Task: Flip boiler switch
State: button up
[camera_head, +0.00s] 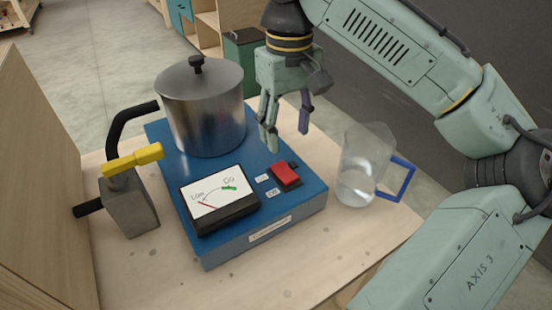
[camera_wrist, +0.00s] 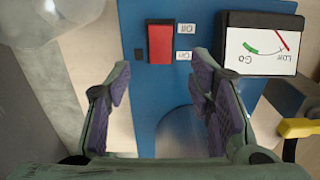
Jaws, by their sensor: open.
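The boiler is a blue box (camera_head: 245,246) with a lidded metal pot (camera_head: 203,112) on its back part. A red rocker switch (camera_head: 285,174) sits at the right of its top, beside two small white labels; it also shows in the wrist view (camera_wrist: 160,43) with labels that seem to read On and Off. Which way the rocker is tipped I cannot tell. A gauge (camera_head: 218,201) marked Low and Go is left of the switch, its red needle near Low. My gripper (camera_head: 288,141) is open and empty, pointing down above the boiler, just behind the switch and apart from it.
A clear pitcher (camera_head: 358,173) with a blue handle stands right of the boiler. A grey block with a yellow-handled valve (camera_head: 136,160) and black pipe stands at the left. A wooden panel (camera_head: 38,190) borders the left side. The wooden tabletop (camera_head: 290,270) in front is clear.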

aim_at(285, 172)
notch_tip(285, 172, down, 9)
jog(key=shift+a+f, duration=0.1)
jog(key=shift+c, duration=0.3)
